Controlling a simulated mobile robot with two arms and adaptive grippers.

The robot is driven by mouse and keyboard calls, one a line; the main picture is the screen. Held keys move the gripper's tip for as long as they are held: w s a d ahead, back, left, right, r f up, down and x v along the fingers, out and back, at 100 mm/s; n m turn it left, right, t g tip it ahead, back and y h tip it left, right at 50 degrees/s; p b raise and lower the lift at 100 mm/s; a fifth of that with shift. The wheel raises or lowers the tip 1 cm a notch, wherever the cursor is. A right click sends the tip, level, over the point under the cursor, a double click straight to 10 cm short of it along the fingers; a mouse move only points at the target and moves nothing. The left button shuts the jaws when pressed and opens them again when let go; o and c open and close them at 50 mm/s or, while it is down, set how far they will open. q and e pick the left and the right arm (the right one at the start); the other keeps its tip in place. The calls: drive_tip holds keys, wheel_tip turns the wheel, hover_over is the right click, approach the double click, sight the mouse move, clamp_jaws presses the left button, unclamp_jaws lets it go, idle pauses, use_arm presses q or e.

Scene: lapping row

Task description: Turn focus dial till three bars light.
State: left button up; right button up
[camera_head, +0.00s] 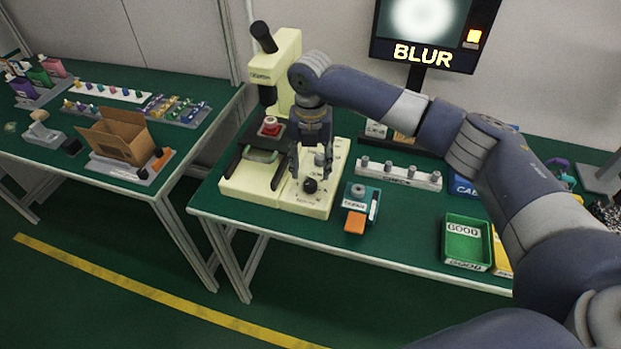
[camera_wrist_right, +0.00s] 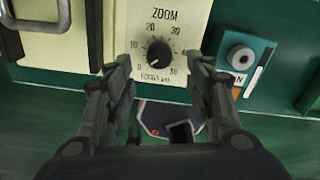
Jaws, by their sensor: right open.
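The focus dial (camera_head: 310,186) is a black knob on the cream microscope base. In the right wrist view the dial (camera_wrist_right: 158,53) sits within a printed scale from 0 to 50, with "ZOOM" above and "FOCUS" below. Its pale mark points to the lower left, near 0. My right gripper (camera_head: 311,171) is open above the dial, pointing down. In the wrist view its fingers (camera_wrist_right: 167,62) stand either side of the dial, apart from it. The monitor (camera_head: 437,35) shows a blurred white spot, one lit orange bar and the word "BLUR". My left gripper is out of view.
A teal box with an orange front (camera_head: 355,222) stands just right of the base. A rack of grey pegs (camera_head: 400,175) lies behind it. A green "GOOD" tray (camera_head: 466,241) is further right. The microscope column (camera_head: 285,68) rises behind my gripper.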

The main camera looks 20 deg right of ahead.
sight(310, 183)
wheel_tip(310, 183, down, 6)
drive_tip(key=shift+r, duration=0.1)
drive_tip(key=c, duration=1.1)
